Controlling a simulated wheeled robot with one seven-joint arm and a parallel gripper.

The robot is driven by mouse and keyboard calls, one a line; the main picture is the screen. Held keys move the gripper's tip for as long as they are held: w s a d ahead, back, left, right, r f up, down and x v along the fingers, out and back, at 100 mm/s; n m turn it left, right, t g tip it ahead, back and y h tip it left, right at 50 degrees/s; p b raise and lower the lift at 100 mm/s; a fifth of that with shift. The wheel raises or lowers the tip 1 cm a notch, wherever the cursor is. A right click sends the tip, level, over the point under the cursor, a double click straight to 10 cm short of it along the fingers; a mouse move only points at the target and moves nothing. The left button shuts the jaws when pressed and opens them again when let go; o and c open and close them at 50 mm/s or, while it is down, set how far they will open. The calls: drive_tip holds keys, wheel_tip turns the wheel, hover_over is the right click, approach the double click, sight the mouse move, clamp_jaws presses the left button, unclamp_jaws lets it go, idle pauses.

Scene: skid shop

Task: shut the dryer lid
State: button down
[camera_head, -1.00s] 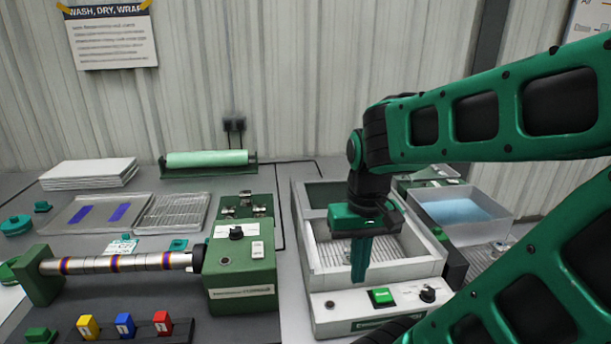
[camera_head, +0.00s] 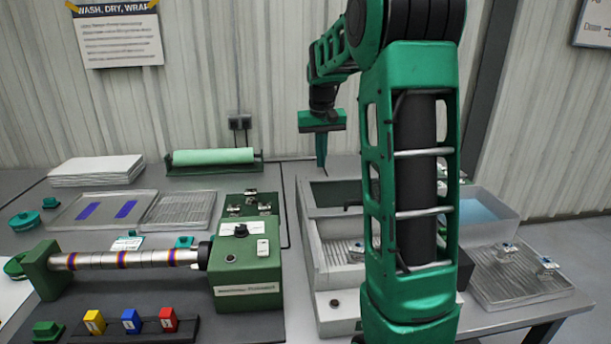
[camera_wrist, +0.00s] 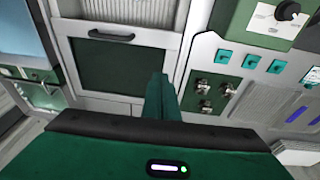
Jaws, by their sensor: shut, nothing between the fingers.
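The dryer (camera_head: 328,318) is a white box on the bench, partly hidden behind my arm. Its ribbed inner floor (camera_head: 335,250) shows uncovered in the front part. A dark green lid panel (camera_head: 330,190) lies at the back part of the dryer. The panel also shows in the wrist view (camera_wrist: 108,65), with a black bar handle (camera_wrist: 110,36) along its edge nearest the ribbed opening. My gripper (camera_head: 321,165) is shut and empty, pointing down above the back end of the dryer. In the wrist view the fingers (camera_wrist: 160,80) appear beside the panel, with no clear contact.
A green control box with a roller shaft (camera_head: 245,265) stands left of the dryer. A clear bath with blue water (camera_head: 482,210) and a wire rack (camera_head: 525,280) are on the right. A green roll (camera_head: 212,157) lies near the wall. My arm hides the dryer's right side.

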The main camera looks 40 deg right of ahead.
drive_tip(key=w+d+f+t, duration=0.1)
drive_tip(key=w+d+f, duration=0.25)
drive_tip(key=w, duration=0.35)
drive_tip(key=w+d+f, duration=0.2)
drive_tip(key=w+d, duration=0.3)
drive_tip(key=w, duration=0.2)
drive_tip(key=w+d+f+t, duration=0.1)
drive_tip(key=w+d+f, duration=0.1)
drive_tip(key=w+d, duration=0.45)
drive_tip(key=shift+w+a+f, duration=0.1)
drive_tip(key=shift+a+f, duration=0.25)
drive_tip(key=shift+f, duration=1.2)
drive_tip(key=shift+w+a+f, duration=0.1)
drive_tip(key=shift+a+f, duration=0.3)
drive_tip(key=shift+f, duration=1.1)
drive_tip(key=shift+a+f, duration=0.35)
drive_tip(key=shift+f, duration=1.2)
drive_tip(key=shift+s, duration=0.15)
